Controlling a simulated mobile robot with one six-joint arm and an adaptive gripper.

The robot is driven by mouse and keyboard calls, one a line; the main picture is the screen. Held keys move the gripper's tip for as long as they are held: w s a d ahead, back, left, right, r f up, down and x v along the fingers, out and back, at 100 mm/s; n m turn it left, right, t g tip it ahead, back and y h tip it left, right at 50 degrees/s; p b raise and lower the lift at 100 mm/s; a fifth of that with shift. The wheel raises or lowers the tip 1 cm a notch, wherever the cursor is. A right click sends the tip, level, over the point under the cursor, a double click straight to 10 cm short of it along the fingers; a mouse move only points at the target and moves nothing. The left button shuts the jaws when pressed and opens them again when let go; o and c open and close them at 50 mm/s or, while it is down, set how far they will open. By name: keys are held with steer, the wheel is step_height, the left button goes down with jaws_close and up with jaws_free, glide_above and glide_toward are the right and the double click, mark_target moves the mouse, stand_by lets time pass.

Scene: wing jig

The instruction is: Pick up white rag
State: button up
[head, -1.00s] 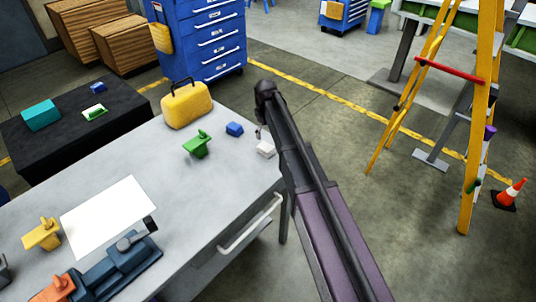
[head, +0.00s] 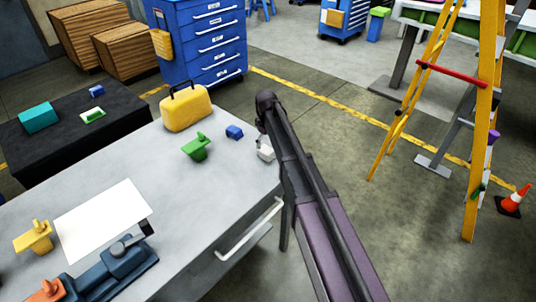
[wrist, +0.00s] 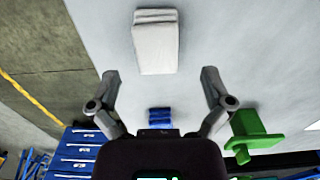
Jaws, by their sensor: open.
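The white rag (wrist: 156,45) is a folded stack on the grey workbench. In the wrist view it lies beyond the fingertips, roughly centred between them. In the head view the rag (head: 266,153) sits near the bench's right edge, partly hidden by my arm. My gripper (wrist: 160,80) is open and empty, its fingers apart on either side of the picture's middle. The fingertips do not touch the rag in the wrist view. In the head view my gripper (head: 262,141) is mostly hidden behind my arm.
A blue folded block (head: 234,132) and a green object (head: 196,147) lie near the rag; both show in the wrist view. A yellow case (head: 187,108) stands behind them. The workbench (head: 150,165) ends just right of the rag. A yellow ladder (head: 480,130) stands at right.

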mark_target(266, 150)
steer(key=shift+w+f+b, duration=0.15)
steer(key=shift+f+b, duration=2.4)
steer(key=shift+f, duration=0.05)
steer(key=c, duration=1.2)
steer(key=shift+r, duration=0.2)
step_height(266, 150, up, 3)
steer(key=p, duration=0.3)
steer(key=shift+f, duration=0.15)
steer(key=s+d, duration=0.1)
steer(key=s, duration=0.4)
steer(key=s+d+r+p, duration=0.1)
steer(key=s+d, duration=0.1)
steer(key=s, duration=0.3)
steer(key=s+d+r+p, duration=0.1)
steer(key=s, duration=0.4)
steer(key=shift+s+d, duration=0.15)
steer(key=shift+d, duration=0.15)
